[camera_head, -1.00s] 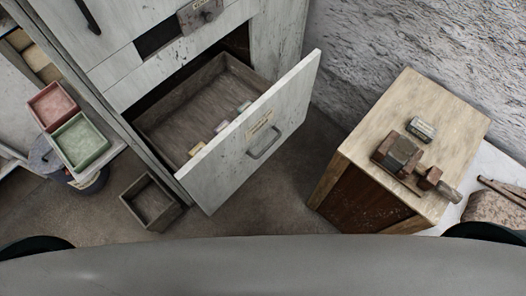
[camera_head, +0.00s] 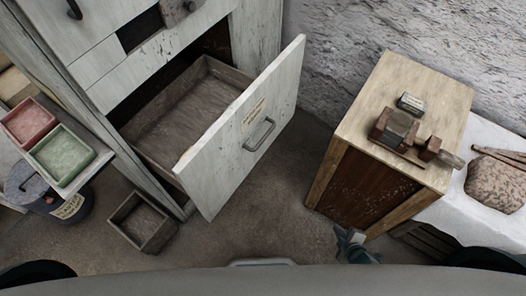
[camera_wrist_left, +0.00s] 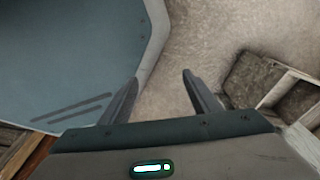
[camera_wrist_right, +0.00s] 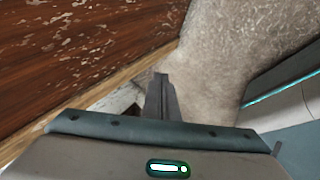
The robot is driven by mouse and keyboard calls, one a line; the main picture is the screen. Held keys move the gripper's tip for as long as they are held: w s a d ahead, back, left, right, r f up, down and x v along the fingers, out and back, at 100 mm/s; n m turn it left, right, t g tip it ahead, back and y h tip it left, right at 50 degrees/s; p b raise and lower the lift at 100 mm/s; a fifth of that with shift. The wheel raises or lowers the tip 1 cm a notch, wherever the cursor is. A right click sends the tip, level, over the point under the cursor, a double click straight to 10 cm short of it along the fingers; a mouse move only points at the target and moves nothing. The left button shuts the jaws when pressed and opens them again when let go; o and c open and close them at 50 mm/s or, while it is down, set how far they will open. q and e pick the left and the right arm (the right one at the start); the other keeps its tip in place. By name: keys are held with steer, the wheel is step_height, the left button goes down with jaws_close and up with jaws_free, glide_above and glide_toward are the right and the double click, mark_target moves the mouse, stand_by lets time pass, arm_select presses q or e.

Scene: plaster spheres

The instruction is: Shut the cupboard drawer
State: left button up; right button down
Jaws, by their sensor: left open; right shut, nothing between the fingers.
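The cupboard (camera_head: 110,75) stands at the upper left in the head view. Its drawer is pulled well out; the pale worn front panel (camera_head: 225,150) carries a metal handle (camera_head: 259,134) and a small label. The drawer's inside (camera_head: 185,105) is partly hidden by the panel. My right gripper (camera_head: 351,236) is low in the head view, below and right of the panel, apart from it. In the right wrist view its fingers (camera_wrist_right: 161,80) are shut and empty, near a reddish-brown wooden side. My left gripper (camera_wrist_left: 160,80) shows only in its wrist view, open and empty above the floor.
A wooden cabinet (camera_head: 440,95) with a dark side and a tool on top stands close to my right gripper. An open box (camera_head: 141,222) sits on the floor by the cupboard. Red and green trays (camera_head: 62,153) are at left. Floor before the drawer is clear.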

mark_target(253, 141)
arm_select(q)
steer(key=w+d+r+b, duration=0.2)
steer(key=w+r+b, duration=0.2)
steer(key=w+b, duration=0.4)
arm_select(e)
steer(key=w+a+r+n+t+y, duration=0.3)
steer(key=w+r+n, duration=0.5)
steer(key=w+a+r+n+t+y, duration=0.2)
steer(key=w+a+r+n+y, duration=0.1)
steer(key=w+r+n, duration=0.5)
arm_select(q)
step_height(253, 141, up, 11)
steer(key=w+t+b, duration=0.1)
steer(key=b, duration=0.5)
steer(key=shift+w+a+f, duration=0.2)
steer(key=shift+w, duration=0.15)
arm_select(e)
steer(key=s+a+r+n+g+y, duration=0.1)
steer(key=s+a+r+n+y, duration=0.1)
steer(key=a+r+n+y, duration=0.2)
steer(key=s+a+r+n+g+y, duration=0.1)
steer(key=s+a+r+n+y, duration=0.2)
steer(key=a+r+n, duration=0.5)
step_height(253, 141, up, 5)
steer(key=n+y, duration=0.1)
steer(key=n, duration=0.4)
steer(key=shift+r, duration=0.2)
